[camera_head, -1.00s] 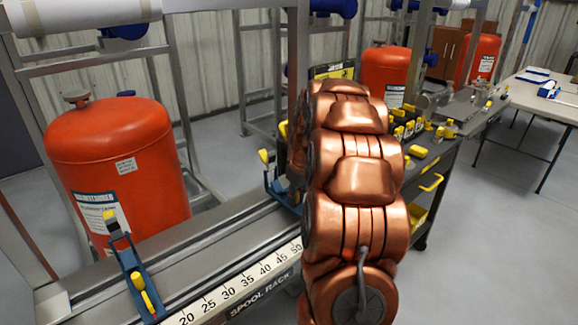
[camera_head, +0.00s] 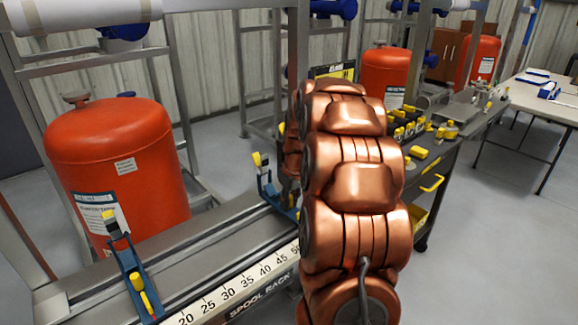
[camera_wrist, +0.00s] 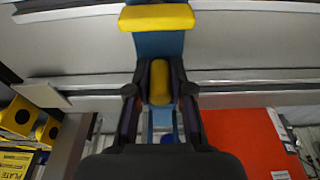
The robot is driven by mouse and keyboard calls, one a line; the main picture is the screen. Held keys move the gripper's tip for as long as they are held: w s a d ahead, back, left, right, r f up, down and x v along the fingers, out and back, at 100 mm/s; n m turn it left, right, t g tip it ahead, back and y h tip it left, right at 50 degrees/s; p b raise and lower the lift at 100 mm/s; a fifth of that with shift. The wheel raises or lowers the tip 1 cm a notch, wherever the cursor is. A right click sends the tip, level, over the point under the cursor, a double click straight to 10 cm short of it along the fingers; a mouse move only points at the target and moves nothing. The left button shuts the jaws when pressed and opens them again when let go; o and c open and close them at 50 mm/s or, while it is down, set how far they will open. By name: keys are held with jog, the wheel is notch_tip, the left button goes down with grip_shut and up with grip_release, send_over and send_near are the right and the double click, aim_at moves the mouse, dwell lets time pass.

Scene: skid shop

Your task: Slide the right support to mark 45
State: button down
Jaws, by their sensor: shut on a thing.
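The right support (camera_head: 268,188) is a blue bracket with yellow parts, standing across the rail near the upper end of the number scale (camera_head: 235,288). Its front part and exact reading are hidden behind my arm in the head view; the visible part lies near and beyond the 50 end. In the wrist view my gripper (camera_wrist: 160,95) has its two dark fingers closed on either side of the support's yellow handle (camera_wrist: 160,82). The left support (camera_head: 132,278), also blue and yellow, stands to the left of the 20 mark. My gripper is hidden in the head view.
The grey spool rack rail (camera_head: 195,245) is clear between the two supports. A red tank (camera_head: 115,160) stands close behind it. A dark cart (camera_head: 430,165) with yellow items stands to the right of my arm, with open floor beyond.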

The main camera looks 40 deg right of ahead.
jog(key=shift+a+b, duration=0.35)
jog(key=shift+a, duration=1.5)
jog(key=shift+a+b, duration=0.3)
jog(key=shift+a, duration=1.5)
jog(key=shift+a, duration=0.65)
jog(key=shift+w+a, duration=0.1)
jog(key=shift+a, duration=1)
